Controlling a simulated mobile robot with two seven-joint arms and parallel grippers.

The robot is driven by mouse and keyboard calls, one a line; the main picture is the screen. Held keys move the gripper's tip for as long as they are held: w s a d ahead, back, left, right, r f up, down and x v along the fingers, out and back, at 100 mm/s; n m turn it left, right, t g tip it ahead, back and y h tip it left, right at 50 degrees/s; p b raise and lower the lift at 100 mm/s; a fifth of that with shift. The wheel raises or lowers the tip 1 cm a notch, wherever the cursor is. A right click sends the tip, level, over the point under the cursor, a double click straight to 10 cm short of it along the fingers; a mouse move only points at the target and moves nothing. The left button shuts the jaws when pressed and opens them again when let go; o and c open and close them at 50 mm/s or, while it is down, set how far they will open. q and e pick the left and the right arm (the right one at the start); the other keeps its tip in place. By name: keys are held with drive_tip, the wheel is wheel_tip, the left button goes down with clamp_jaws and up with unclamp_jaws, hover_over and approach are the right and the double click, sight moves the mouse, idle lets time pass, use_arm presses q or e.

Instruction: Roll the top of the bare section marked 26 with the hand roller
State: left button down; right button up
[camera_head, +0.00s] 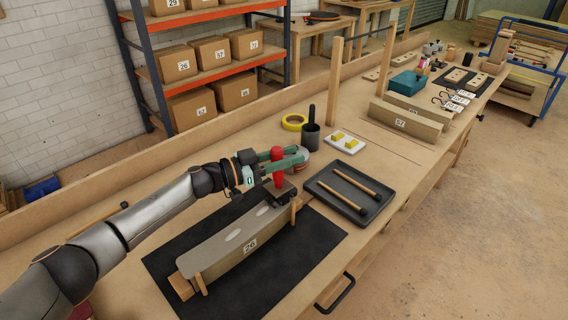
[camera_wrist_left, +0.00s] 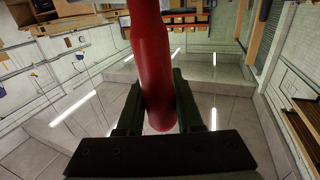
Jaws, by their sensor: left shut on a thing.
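The section marked 26 (camera_head: 218,252) is a long, pale curved piece lying on a black mat (camera_head: 313,240), with wooden blocks at its ends. Two pale oval patches show on its top. My left gripper (camera_head: 279,160) is shut on the red handle of the hand roller (camera_head: 278,179), above the section's far right end. The roller's dark lower part is at that end; whether it touches the top cannot be told. The red handle also stands between the fingers in the left wrist view (camera_wrist_left: 154,70). My right gripper is not in view.
A dark tray (camera_head: 375,211) with two wooden-handled sticks lies right of the section. A dark cup (camera_head: 311,137), yellow tape roll (camera_head: 294,122) and white tray with yellow blocks (camera_head: 343,150) stand behind. Another numbered section (camera_head: 412,120) lies farther along the bench.

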use_arm(q)
drive_tip(key=shift+w+d+f+b, duration=0.15)
drive_tip(key=shift+w+f+b, duration=0.15)
drive_tip(key=shift+w, duration=0.25)
drive_tip(key=shift+r, duration=0.1)
wheel_tip(320, 180, up, 7)
drive_tip(key=p, duration=0.7)
drive_tip(key=shift+d+r, duration=0.15)
